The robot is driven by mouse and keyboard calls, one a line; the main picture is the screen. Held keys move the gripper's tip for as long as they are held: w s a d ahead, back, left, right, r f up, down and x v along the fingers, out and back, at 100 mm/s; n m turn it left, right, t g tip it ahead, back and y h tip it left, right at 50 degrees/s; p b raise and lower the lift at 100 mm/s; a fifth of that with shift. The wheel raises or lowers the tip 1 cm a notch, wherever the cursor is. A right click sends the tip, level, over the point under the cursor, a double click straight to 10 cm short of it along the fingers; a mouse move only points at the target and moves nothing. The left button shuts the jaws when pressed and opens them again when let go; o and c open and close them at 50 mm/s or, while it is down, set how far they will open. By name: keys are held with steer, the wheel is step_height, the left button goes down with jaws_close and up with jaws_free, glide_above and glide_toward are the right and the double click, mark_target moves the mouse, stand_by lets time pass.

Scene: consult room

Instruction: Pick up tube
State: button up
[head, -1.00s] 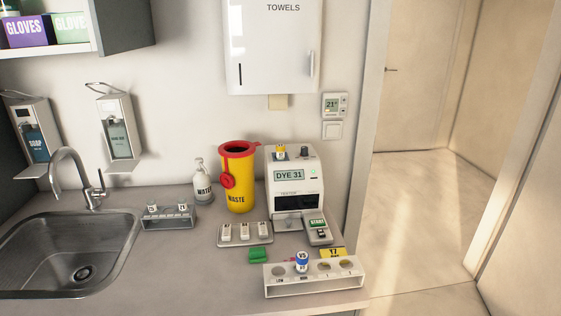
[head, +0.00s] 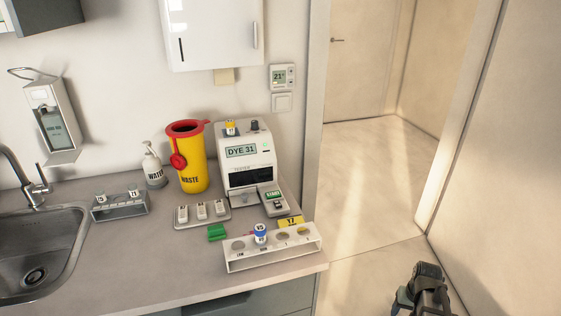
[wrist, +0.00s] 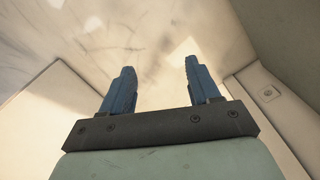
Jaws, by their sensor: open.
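A tube with a blue cap (head: 260,233) stands upright in the white rack (head: 272,262) near the counter's front right edge in the head view. The rack's other visible round holes look empty of tall tubes. A yellow-topped tube (head: 230,128) stands on top of the white tester, which reads DYE 31. Two small tubes sit in a grey rack (head: 120,211) beside the sink. My gripper (wrist: 160,85) is open and empty in the wrist view, its two blue fingers apart. In the head view my arm is at the lower right, off the counter and away from the rack.
The tester (head: 250,165) stands behind the white rack. A yellow waste bin (head: 192,165) and a bottle (head: 155,170) are left of it. A tray of white pieces (head: 202,213), a green block (head: 217,232) and a yellow Y7 card (head: 290,222) lie nearby. The sink (head: 35,260) is left.

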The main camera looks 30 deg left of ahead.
steer(key=w+a+r+n+t+y, duration=0.1)
steer(key=w+a+r+n, duration=0.2)
steer(key=w+a+r, duration=1.1)
step_height(320, 180, up, 47)
steer(key=n+y, duration=0.3)
steer(key=n, duration=0.8)
glide_above(230, 121)
steer(key=d, duration=0.5)
steer(key=x, duration=0.8)
steer(key=shift+s+f, duration=0.15)
steer(key=shift+s, duration=0.15)
steer(key=shift+a+x, duration=0.15)
steer(key=shift+x, duration=1.15)
steer(key=shift+a+x, duration=0.15)
steer(key=shift+x, duration=1.15)
steer(key=shift+s, duration=0.1)
jaws_close()
